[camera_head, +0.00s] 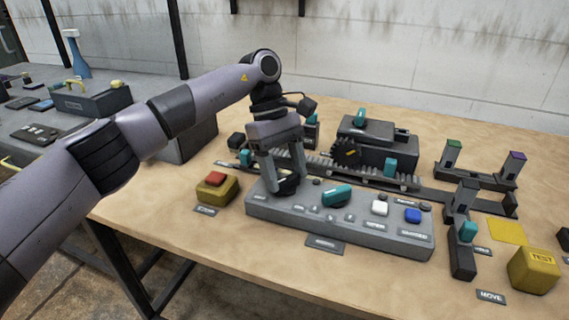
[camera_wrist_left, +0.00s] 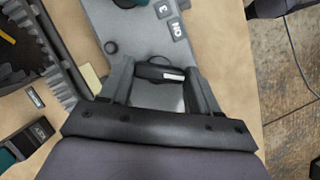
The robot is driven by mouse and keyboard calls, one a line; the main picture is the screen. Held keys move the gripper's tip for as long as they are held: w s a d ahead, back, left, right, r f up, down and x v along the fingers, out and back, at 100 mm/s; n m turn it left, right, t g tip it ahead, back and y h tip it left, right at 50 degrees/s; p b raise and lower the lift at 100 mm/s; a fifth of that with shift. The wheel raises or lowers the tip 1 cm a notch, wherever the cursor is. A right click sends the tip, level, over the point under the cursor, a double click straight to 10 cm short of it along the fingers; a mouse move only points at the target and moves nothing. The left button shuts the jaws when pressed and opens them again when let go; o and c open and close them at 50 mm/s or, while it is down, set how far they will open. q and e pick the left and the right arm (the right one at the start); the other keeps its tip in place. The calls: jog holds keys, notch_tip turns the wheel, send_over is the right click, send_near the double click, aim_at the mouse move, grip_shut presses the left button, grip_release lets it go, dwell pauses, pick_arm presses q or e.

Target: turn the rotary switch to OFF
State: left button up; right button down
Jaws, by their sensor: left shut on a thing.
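The rotary switch, a black knob (camera_head: 288,186) with a white mark, sits at the left end of the grey control panel (camera_head: 262,207). In the left wrist view the knob (camera_wrist_left: 152,71) lies crosswise between the fingers, its white mark toward the right. My left gripper (camera_head: 284,178) points down over it and is shut on it; it also shows in the left wrist view (camera_wrist_left: 160,78). The fingers partly hide the knob in the head view. My right gripper is not in view.
A teal knob (camera_head: 337,195), a white button (camera_head: 380,208) and a blue button (camera_head: 413,215) share the panel. A red button on a yellow box (camera_head: 216,188) stands left. A toothed rack (camera_head: 345,172) runs behind. The table's front is clear.

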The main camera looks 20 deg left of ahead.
pick_arm(q)
jog(key=shift+d+m+g+y+p, duration=0.1)
jog(key=shift+m+g+y+p, duration=0.2)
jog(key=shift+m, duration=1.1)
jog(key=o, duration=1.1)
jog(key=shift+c, duration=0.2)
jog(key=shift+w, duration=0.1)
jog(key=v, duration=0.5)
jog(key=shift+d, duration=0.1)
jog(key=shift+p+v, duration=0.4)
jog(key=shift+v, duration=0.7)
